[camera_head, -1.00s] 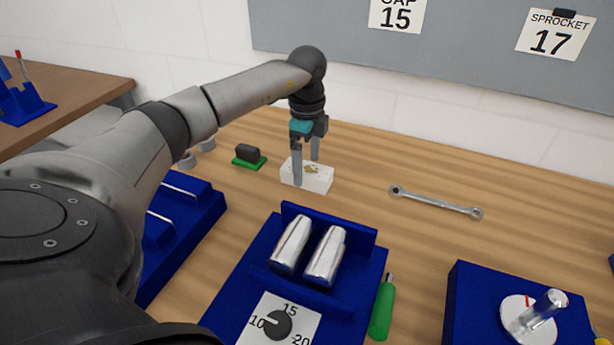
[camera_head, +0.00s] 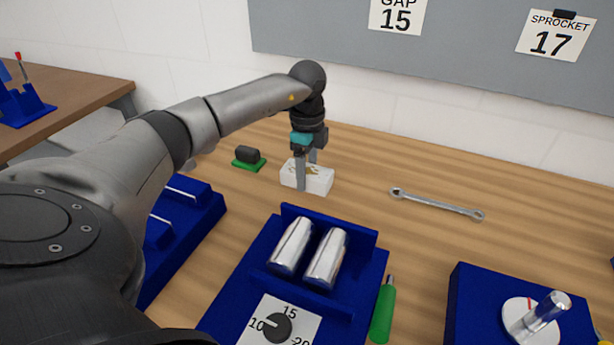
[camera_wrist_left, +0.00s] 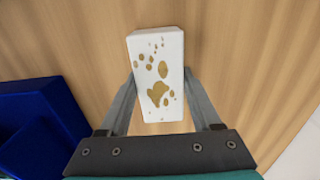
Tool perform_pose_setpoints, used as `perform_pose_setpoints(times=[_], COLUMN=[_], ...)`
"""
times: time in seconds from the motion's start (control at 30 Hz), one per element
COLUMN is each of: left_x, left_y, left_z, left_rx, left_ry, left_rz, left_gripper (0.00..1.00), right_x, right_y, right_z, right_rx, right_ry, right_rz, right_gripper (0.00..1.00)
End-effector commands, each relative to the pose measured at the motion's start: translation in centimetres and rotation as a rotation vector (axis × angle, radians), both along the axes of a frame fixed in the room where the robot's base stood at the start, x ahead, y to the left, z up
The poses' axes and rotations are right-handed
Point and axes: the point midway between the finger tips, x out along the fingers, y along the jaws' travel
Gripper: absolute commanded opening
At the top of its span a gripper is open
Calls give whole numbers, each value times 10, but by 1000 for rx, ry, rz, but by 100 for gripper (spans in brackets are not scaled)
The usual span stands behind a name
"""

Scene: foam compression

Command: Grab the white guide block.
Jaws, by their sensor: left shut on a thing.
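The white guide block (camera_head: 318,180) lies on the wooden table behind the blue roller fixture, with brown spots on its top. My left gripper (camera_head: 306,176) reaches down over it from above, one finger on its near side and the other behind. In the left wrist view the block (camera_wrist_left: 158,75) sits between the two fingers of the left gripper (camera_wrist_left: 160,85), which are shut on its sides. The block appears to rest on the table. My right gripper is not in view.
The blue fixture (camera_head: 258,262) with two metal rollers and a dial stands in front. A green screwdriver (camera_head: 383,312) lies beside it. A wrench (camera_head: 436,204) lies to the right, and a green-based dark eraser-like item (camera_head: 248,157) to the left. Table between block and wrench is clear.

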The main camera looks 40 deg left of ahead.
Motion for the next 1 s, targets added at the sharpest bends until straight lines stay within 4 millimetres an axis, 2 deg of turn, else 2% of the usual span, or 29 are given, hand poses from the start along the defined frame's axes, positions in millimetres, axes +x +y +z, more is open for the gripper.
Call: perform_pose_setpoints(times=[0.03, 0.27, 0.67, 0.87, 1.0], left_x=[0, 0, 1, 1, 1], left_y=[0, 0, 0, 1, 1], left_z=[0, 0, 6, 31, 64], left_rx=[0, 0, 0, 1, 0], left_ry=[-1, -1, -3, -5, -7], left_rz=[0, 0, 1, 2, 1], left_gripper=[26, 0, 0, 0, 0], right_x=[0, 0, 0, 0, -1], right_y=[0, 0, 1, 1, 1], right_z=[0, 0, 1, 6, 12], right_rx=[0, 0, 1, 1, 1], right_ry=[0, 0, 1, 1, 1], right_rz=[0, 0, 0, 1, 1], right_gripper=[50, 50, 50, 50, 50])
